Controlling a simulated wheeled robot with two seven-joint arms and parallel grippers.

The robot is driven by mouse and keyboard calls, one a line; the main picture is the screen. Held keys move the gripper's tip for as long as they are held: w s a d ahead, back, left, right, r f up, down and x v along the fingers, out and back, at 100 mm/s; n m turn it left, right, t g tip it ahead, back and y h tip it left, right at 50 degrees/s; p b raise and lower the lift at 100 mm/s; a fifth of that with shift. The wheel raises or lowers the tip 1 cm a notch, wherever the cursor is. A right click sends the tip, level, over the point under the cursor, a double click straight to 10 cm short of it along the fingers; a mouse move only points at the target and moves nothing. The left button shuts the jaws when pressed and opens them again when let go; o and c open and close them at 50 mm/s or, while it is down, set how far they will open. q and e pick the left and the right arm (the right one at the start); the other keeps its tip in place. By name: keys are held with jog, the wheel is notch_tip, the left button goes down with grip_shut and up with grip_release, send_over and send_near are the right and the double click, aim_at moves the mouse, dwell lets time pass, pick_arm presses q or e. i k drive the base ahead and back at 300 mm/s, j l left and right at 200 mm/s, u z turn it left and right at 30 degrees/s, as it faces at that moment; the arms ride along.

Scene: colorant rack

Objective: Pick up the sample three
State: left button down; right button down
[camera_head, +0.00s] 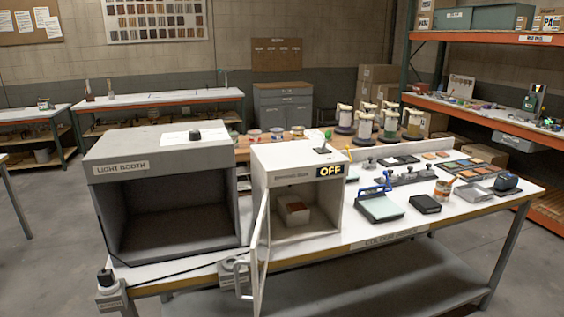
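No label reading sample three is legible, so I cannot tell which piece it is. Several flat colour panels (483,154) in orange, brown and grey lie in rows at the right rear of the long bench. A small pale block with a reddish-brown top (292,211) sits inside the white cabinet (300,162), whose door (260,258) stands open toward the front. The cabinet's sign reads OFF. Neither of my grippers can be made out in this view.
A grey light booth (165,147) stands open-fronted at the bench's left. A blue-handled device (380,205), a black box (425,204), an orange-and-white can (443,189) and a grey tray (474,192) stand on the right half. Orange shelving (480,110) stands behind. Floor is clear at left.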

aim_at(298, 208)
jog(key=i+j+z, duration=0.3)
jog(key=j, duration=0.3)
jog(key=j+z, duration=0.3)
jog(key=j, duration=0.3)
jog(key=i+j+z, duration=0.1)
jog(key=j+z, duration=0.2)
jog(key=j, duration=0.4)
